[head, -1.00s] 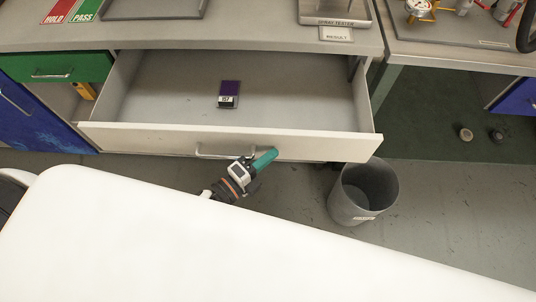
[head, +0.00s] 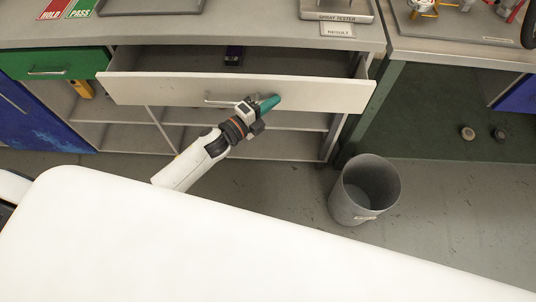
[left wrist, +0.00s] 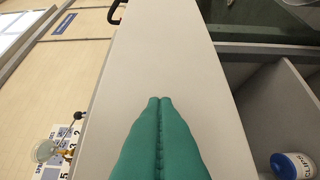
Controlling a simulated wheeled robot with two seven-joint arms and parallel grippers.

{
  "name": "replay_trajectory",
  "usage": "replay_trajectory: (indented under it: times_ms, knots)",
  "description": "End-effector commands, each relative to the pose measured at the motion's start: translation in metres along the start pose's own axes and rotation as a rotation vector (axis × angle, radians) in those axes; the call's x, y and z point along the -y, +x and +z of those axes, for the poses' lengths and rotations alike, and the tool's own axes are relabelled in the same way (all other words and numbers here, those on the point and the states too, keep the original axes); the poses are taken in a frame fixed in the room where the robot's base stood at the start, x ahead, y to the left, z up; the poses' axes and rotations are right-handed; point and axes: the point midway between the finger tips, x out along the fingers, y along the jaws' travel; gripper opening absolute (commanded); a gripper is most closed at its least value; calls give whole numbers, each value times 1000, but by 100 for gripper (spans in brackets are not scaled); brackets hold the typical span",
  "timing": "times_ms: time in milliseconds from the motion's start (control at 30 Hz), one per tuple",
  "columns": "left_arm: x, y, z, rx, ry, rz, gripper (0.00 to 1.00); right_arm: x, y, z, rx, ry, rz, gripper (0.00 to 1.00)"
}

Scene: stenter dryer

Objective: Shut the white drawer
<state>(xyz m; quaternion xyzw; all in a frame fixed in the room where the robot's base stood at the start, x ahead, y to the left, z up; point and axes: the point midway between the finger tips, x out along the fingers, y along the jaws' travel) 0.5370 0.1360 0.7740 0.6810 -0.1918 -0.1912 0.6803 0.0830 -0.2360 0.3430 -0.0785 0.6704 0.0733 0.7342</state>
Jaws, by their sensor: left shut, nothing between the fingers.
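The white drawer (head: 310,94) is partly open under the grey bench in the head view. Its front panel stands out from the bench, with a metal bar handle (head: 222,99) on it. My left gripper (head: 276,99) is at the drawer front, just right of the handle, with its green fingers shut and empty. In the left wrist view the shut green fingertips (left wrist: 160,100) point at the pale drawer front (left wrist: 165,50), and appear to touch it. A dark purple item (head: 234,54) lies inside the drawer, partly hidden by the bench edge. My right gripper is not in view.
A grey bin (head: 364,190) stands on the floor right of the drawer. Open shelves (head: 190,138) lie below it. A green drawer (head: 55,65) is at the left. A white container (left wrist: 292,165) shows in the left wrist view.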

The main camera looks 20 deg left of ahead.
Motion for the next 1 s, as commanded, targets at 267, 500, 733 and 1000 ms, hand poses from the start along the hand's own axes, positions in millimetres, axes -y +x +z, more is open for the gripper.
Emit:
replay_trajectory:
  times_ms: [267,500,733,1000]
  knots:
    - [3,47,-47,-1,3,1,0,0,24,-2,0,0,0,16]
    - [2,70,-70,0,1,0,0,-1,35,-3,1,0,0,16]
    - [1,78,-78,-1,-1,0,0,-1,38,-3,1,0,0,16]
    - [-2,79,-81,-5,1,2,0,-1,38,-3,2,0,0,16]
